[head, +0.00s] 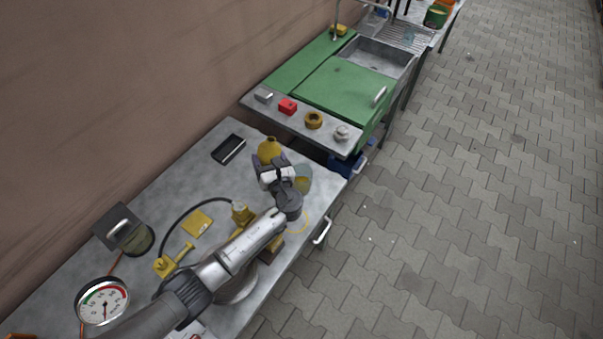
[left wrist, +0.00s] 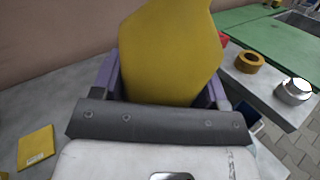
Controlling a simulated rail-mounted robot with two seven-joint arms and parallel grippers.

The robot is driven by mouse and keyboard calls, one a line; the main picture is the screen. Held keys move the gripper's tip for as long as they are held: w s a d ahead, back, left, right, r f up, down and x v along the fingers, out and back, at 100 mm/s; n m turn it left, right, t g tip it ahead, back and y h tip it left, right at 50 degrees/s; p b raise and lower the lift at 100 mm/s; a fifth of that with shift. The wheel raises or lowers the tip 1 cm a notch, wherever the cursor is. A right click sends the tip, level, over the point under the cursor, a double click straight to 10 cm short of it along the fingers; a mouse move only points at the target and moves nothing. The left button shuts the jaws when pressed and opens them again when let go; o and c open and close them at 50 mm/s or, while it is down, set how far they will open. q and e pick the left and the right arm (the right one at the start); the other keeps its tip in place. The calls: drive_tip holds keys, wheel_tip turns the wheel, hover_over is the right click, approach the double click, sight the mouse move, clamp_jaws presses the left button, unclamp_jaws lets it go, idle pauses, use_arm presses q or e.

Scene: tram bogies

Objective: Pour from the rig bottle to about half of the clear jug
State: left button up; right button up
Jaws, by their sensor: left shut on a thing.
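The yellow rig bottle (head: 269,151) is between the fingers of my left gripper (head: 268,164), which is shut on it. In the head view its narrow top points up and it looks roughly upright. In the left wrist view the bottle (left wrist: 170,52) fills the middle between the purple fingers. The clear jug (head: 304,174) appears as a see-through bluish shape just right of the gripper, with a yellowish tint low down. My wrist partly covers the jug, so its level cannot be read. My right gripper is not in view.
A yellow ring (head: 304,222) marks the bench near its front edge. A black box (head: 228,149), a yellow plate (head: 197,223) and a gauge (head: 102,301) are on the left. A shelf behind holds a red block (head: 288,106), a brass ring (head: 314,120) and a silver knob (head: 341,133).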

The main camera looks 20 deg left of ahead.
sight(262, 143)
use_arm(q)
drive_tip(key=shift+a+f+n, duration=0.15)
drive_tip(key=shift+f+n, duration=0.05)
drive_tip(key=shift+n, duration=0.9)
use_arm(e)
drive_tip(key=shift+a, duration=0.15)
use_arm(q)
wheel_tip(262, 143, up, 3)
drive_tip(key=p, duration=0.3)
drive_tip(key=shift+r, duration=0.2)
drive_tip(key=shift+r+p, duration=0.85)
drive_tip(key=shift+p, duration=0.25)
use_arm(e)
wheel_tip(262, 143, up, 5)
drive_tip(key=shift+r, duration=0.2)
use_arm(q)
drive_tip(key=shift+s+f, duration=0.1)
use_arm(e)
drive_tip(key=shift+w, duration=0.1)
